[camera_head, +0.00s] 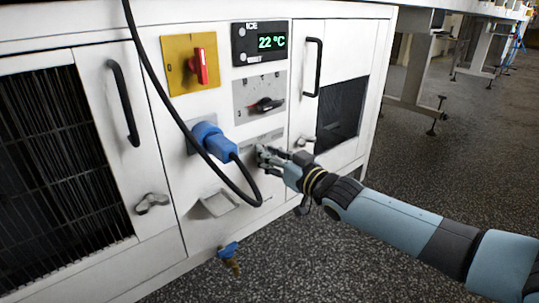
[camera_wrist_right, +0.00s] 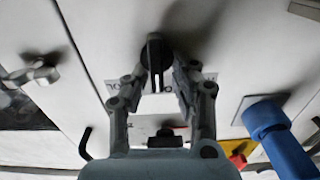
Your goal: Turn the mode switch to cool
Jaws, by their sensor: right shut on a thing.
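A dark rotary switch (camera_wrist_right: 155,52) with a raised bar handle sits on a small grey plate (camera_wrist_right: 115,87) on the white machine front. My right gripper (camera_wrist_right: 157,65) is shut on its handle, with a finger on each side. In the head view my right gripper (camera_head: 265,156) is at the plate (camera_head: 262,139), and its fingers hide the switch. Lettering on the plate is too small and partly covered to read, so the switch's setting cannot be told. My left gripper is not in view.
Above are a black knob (camera_head: 265,104) on a grey plate, a display (camera_head: 271,43) reading 22 °C and a red switch (camera_head: 200,66) on yellow. A blue plug (camera_head: 216,142) with a hanging black cable (camera_head: 188,125) is close left of my gripper. Open floor (camera_head: 440,170) lies right.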

